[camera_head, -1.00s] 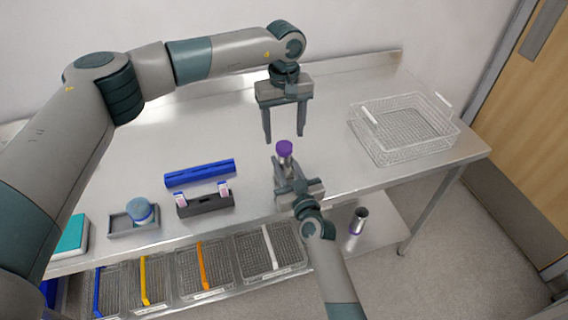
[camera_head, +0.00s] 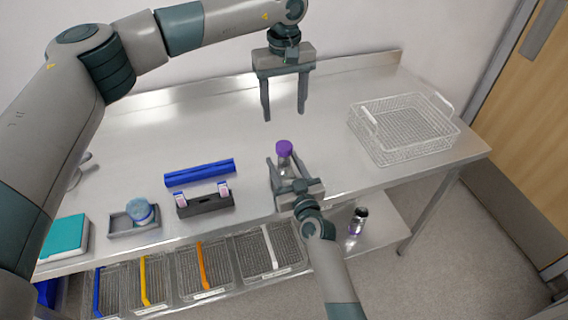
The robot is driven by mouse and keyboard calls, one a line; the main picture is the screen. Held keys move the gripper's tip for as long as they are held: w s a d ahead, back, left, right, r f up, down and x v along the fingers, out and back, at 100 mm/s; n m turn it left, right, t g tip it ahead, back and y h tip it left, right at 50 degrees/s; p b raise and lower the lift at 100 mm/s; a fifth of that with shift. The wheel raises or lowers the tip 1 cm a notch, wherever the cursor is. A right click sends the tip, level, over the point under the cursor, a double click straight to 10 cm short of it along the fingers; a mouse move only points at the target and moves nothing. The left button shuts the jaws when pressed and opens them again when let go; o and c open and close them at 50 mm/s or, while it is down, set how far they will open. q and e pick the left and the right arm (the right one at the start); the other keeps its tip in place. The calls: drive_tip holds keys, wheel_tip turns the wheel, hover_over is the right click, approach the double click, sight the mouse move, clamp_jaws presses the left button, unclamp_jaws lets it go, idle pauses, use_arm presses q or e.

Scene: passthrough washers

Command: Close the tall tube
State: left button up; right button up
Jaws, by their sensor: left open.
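The tall tube (camera_head: 285,165) stands upright at the front of the steel table, clear-walled, with a purple cap (camera_head: 284,148) on its top. Whether the cap is fully seated cannot be told. My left gripper (camera_head: 284,118) points down above and behind the tube, open and empty, with clear space between its fingertips and the cap. My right gripper (camera_head: 287,167) reaches in from the front, low at the tube. The tube's lower part is partly hidden by this gripper.
A wire basket (camera_head: 447,143) stands at the right. A blue rack (camera_head: 200,172), a dark holder (camera_head: 206,205) with small white-and-pink items, a blue-lidded jar (camera_head: 138,210) in a grey tray and a teal box (camera_head: 65,236) are at the left. Baskets with coloured handles sit below.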

drive_tip(key=shift+s, duration=0.1)
use_arm(q)
wheel_tip(320, 180, down, 4)
drive_tip(key=b, duration=0.3)
drive_tip(key=shift+r+b, duration=0.2)
drive_tip(key=shift+b, duration=0.1)
use_arm(e)
drive_tip(key=v, duration=1.7)
drive_tip(key=shift+s+d, duration=0.1)
